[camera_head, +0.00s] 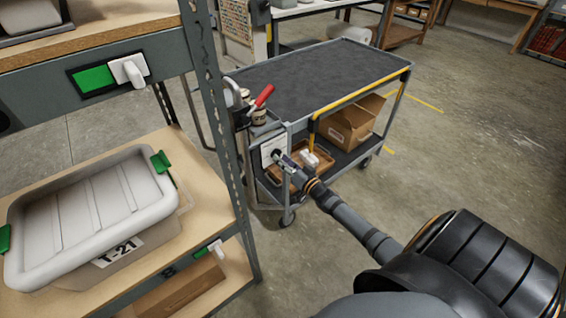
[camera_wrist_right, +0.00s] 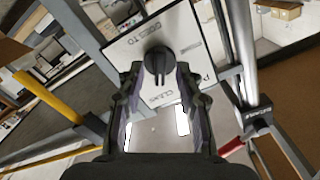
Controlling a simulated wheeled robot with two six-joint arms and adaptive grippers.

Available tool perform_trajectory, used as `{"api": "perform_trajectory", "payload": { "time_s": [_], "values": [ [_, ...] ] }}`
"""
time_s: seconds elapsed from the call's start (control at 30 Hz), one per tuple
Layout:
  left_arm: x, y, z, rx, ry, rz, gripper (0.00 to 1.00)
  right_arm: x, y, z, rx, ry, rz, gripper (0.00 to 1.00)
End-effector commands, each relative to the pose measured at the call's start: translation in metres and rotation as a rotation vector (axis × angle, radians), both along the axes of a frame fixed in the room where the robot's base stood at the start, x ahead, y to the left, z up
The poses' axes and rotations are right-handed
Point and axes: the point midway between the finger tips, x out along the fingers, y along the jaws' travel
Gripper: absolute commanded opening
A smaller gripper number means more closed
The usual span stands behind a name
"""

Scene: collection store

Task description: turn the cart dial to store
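The cart (camera_head: 330,75) stands beyond the shelf, with a white dial plate (camera_head: 268,148) on its near end. In the right wrist view the plate (camera_wrist_right: 125,55) shows tilted, with a dark round dial (camera_wrist_right: 158,66) whose raised bar runs roughly up and down. Lettering surrounds the dial, but I cannot read it all or tell which mark it points at. My right gripper (camera_wrist_right: 158,78) is open, with its fingers on either side of the dial; I cannot tell whether they touch it. In the head view my right gripper (camera_head: 283,160) partly covers the plate. My left gripper is not in view.
A shelf post (camera_head: 222,130) stands close left of the cart. A lidded grey bin (camera_head: 90,215) sits on the shelf. A red-handled lever (camera_head: 263,97) rises by the cart's handle. A cardboard box (camera_head: 350,125) is on the lower deck. The floor to the right is open.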

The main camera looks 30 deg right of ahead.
Motion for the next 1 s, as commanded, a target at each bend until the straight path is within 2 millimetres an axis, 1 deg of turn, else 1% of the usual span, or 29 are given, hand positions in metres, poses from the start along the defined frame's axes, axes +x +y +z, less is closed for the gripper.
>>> {"api": "perform_trajectory", "payload": {
  "time_s": [0.1,0.3,0.33,0.5,0.57,0.6,1.0],
  "values": [
    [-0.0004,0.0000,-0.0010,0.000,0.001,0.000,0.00,0.0053,0.0004,0.0000,0.000,0.000,0.000,0.35],
    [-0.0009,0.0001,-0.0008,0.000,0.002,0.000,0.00,0.0054,0.0004,0.0000,0.000,0.001,0.000,0.35],
    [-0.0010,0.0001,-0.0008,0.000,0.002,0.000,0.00,0.0054,0.0004,0.0000,0.000,0.001,0.000,0.34],
    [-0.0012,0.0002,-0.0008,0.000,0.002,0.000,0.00,0.0052,0.0004,0.0000,-0.001,0.001,0.001,0.10],
    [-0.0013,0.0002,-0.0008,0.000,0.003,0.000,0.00,0.0052,0.0004,0.0000,-0.001,0.001,0.001,0.02],
    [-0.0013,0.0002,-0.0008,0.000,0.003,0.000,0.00,0.0052,0.0004,0.0000,-0.001,0.001,0.001,0.00],
    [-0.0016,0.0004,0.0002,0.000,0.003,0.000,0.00,0.0051,0.0004,0.0002,-0.036,-0.001,0.000,0.00]
  ]
}}
